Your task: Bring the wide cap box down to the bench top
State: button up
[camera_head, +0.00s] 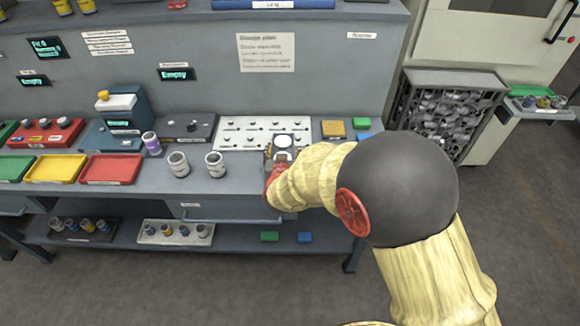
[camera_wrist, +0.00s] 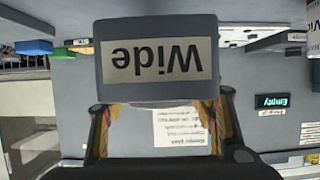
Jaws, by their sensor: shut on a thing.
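The wide cap box is a dark grey box with a pale label reading "Wide", upside down in the wrist view (camera_wrist: 155,86). In the head view the box (camera_head: 301,141) shows a white round patch and is partly hidden by my gripper. My gripper (camera_head: 280,160) is shut on the box; its fingers hold it from both sides in the wrist view (camera_wrist: 160,108). The box is over the grey bench top (camera_head: 240,184), in front of the white knobbed panel (camera_head: 240,127). I cannot tell whether its underside touches anything.
Two grey-white canisters (camera_head: 179,164) (camera_head: 215,164) and a purple-white one (camera_head: 152,144) stand left of my gripper. Yellow (camera_head: 333,128) and green (camera_head: 361,123) blocks are to the right. Coloured trays line the left. Bare bench lies along the front edge.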

jog(key=d+f, duration=0.1)
jog(key=w+d+f+b, duration=0.1)
jog(key=shift+w+f, duration=0.1)
jog(key=shift+f, duration=0.25)
jog(key=shift+w+d+f+b, duration=0.15)
jog(key=shift+f+b, duration=0.3)
jog(key=shift+f, duration=0.5)
jog(key=shift+s+d+f+b, duration=0.15)
jog(key=shift+f+b, duration=0.3)
jog(key=shift+f, duration=0.45)
jog(key=shift+w, duration=0.1)
jog(key=shift+f, duration=0.15)
jog(key=o, duration=1.4)
jog(key=shift+r, duration=0.2)
jog(key=p+v, duration=0.3)
jog(key=v, duration=0.9)
jog(key=shift+f, duration=0.15)
